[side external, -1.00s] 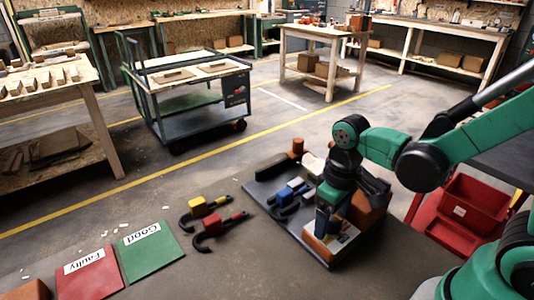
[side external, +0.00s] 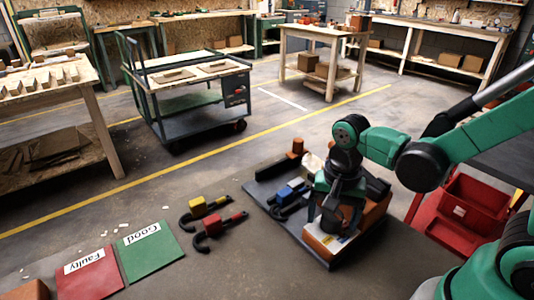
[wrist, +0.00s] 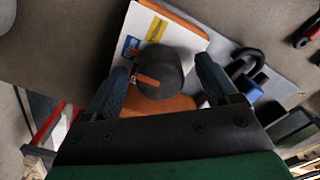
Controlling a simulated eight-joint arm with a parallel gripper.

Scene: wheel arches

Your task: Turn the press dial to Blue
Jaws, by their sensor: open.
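The press dial (wrist: 160,70) is a dark round knob with an orange pointer bar, in the middle of the wrist view. It sits on the orange press (wrist: 160,104) beside a white label panel (wrist: 189,42) with a blue patch (wrist: 130,45) and a yellow patch (wrist: 156,29). The pointer lies roughly left-right, its left end near a small red mark, not at the blue patch. My gripper (wrist: 160,82) is open, one finger on each side of the dial; I cannot tell whether they touch it. In the side view my gripper (side external: 331,222) hides the dial.
A dark base plate (side external: 309,250) carries the press and a blue clamp-like part (side external: 290,190). Yellow (side external: 204,207) and red (side external: 220,225) parts lie left of it. Green Good (side external: 150,252) and red Faulty (side external: 92,275) mats are at front left.

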